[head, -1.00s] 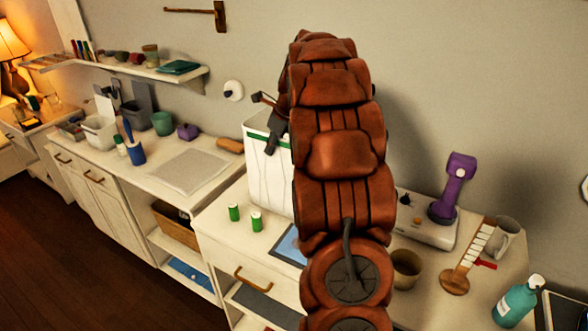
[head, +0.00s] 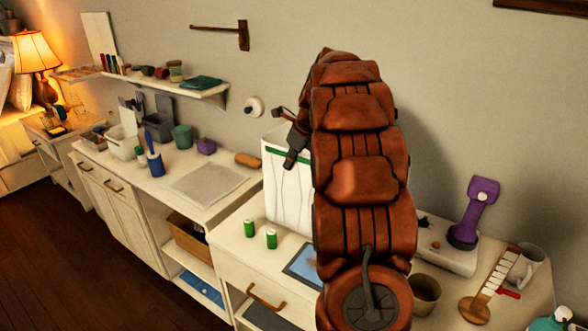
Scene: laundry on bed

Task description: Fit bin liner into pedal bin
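A tall white bin-shaped thing (head: 288,185) with a green band near its top stands on the counter by the wall. Its white sides show fold-like lines, possibly a liner, but I cannot tell liner from bin. My arm hides its right part, and no pedal is visible. My gripper (head: 285,138) is dark and small in the view, at the upper front of the white thing, overlapping its rim and green band. I cannot tell whether it touches the rim, holds anything, or how far its fingers are apart.
To the right are a brown cup (head: 425,294), a purple device (head: 474,212) and a small guitar-like object (head: 487,290). A grey mat (head: 207,184) lies left.

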